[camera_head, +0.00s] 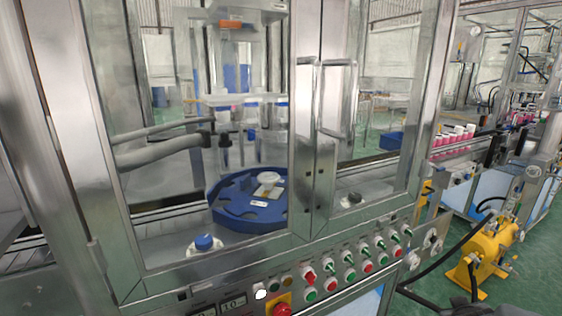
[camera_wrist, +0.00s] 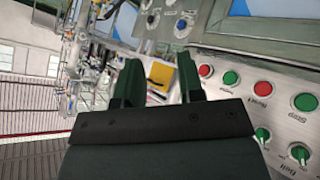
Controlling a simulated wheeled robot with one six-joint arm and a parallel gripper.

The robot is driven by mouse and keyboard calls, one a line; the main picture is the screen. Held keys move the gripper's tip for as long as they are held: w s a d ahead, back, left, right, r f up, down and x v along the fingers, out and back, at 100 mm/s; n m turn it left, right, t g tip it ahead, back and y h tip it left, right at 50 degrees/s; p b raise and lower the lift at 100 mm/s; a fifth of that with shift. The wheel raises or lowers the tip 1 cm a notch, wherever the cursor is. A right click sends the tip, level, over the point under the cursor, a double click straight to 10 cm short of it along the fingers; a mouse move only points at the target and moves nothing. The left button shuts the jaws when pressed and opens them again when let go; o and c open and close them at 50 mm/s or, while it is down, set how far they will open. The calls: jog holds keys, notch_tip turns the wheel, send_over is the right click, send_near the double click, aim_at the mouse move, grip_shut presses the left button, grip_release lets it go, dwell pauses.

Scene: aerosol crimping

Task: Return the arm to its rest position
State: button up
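My gripper (camera_wrist: 160,80) shows in the wrist view, with two dark green fingers standing well apart and nothing between them. It is open and empty. A row of red and green buttons and knobs on a control panel (camera_wrist: 265,90) lies to the right of the fingers, apart from them. In the head view my gripper and arm cannot be made out clearly; a dark shape at the bottom right edge is too small to tell.
A metal-framed machine with closed glass doors (camera_head: 310,130) fills the head view, a blue rotary plate (camera_head: 225,212) inside. Its button panel (camera_head: 345,265) runs along the front. A yellow pump (camera_head: 487,255) with black hoses stands on the green floor at right. Pink cans (camera_head: 455,138) line a conveyor.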

jog(key=s+a+r+g+y+p, duration=0.2)
jog(key=a+r+y+p, duration=0.1)
jog(key=a+r+p, duration=0.4)
jog(key=s+a+r+g+y+p, duration=0.2)
jog(key=a+r+p, duration=0.4)
jog(key=a+r, duration=0.7)
jog(key=s+a+y, duration=0.1)
jog(key=a, duration=0.7)
jog(key=shift+s+n+p, duration=0.3)
jog(key=shift+s+p, duration=0.05)
jog(key=shift+p, duration=0.05)
jog(key=shift+d, duration=0.15)
